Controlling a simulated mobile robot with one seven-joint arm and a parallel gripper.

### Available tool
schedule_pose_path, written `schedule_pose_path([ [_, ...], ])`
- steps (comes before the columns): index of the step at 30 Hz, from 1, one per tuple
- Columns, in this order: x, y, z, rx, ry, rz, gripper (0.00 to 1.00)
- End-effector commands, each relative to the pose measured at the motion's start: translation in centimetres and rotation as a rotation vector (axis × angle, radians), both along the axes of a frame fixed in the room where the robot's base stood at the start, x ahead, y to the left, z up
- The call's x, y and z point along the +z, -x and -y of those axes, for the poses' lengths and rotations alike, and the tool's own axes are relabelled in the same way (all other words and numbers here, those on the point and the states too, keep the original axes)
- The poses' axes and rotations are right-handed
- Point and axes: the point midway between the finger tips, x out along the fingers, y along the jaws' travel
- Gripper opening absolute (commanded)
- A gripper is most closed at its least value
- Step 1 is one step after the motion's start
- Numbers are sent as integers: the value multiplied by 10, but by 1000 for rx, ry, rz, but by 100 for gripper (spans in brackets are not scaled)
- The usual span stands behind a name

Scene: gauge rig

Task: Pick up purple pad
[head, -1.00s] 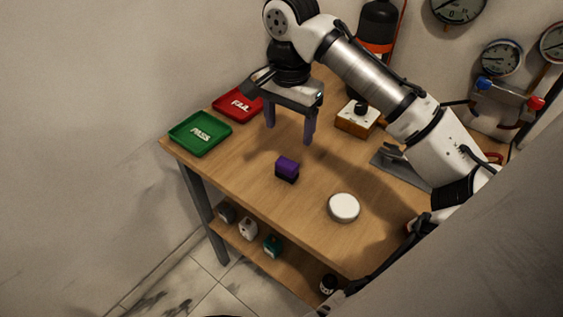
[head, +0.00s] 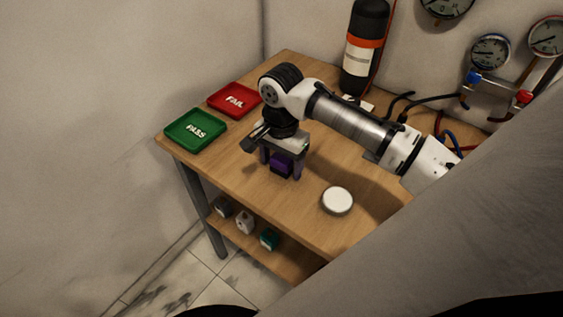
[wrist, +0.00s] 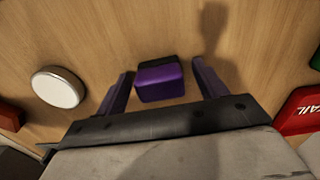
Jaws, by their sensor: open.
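The purple pad (head: 281,163) is a small block with a purple top and black lower part, standing on the wooden table. In the wrist view the pad (wrist: 160,80) lies between the two purple fingers, with a gap on each side. My gripper (head: 281,170) is open and low over the table, its fingers on either side of the pad. It also shows in the wrist view (wrist: 160,82). The fingers partly hide the pad in the head view.
A round white-topped disc (head: 338,200) stands on the table (head: 300,222) to the right of the pad. A green PASS tray (head: 195,131) and a red FAIL tray (head: 235,100) lie at the left. A black cylinder (head: 365,45) and gauges (head: 490,51) are behind.

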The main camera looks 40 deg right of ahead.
Motion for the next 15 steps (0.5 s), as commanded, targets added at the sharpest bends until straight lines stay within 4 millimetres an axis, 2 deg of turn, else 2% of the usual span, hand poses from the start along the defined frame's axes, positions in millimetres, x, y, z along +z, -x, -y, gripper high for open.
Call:
schedule_pose_path([
  [4,0,0,0,0,0,0,71],
  [5,0,0,0,0,0,0,68],
  [15,0,0,0,0,0,0,24],
])
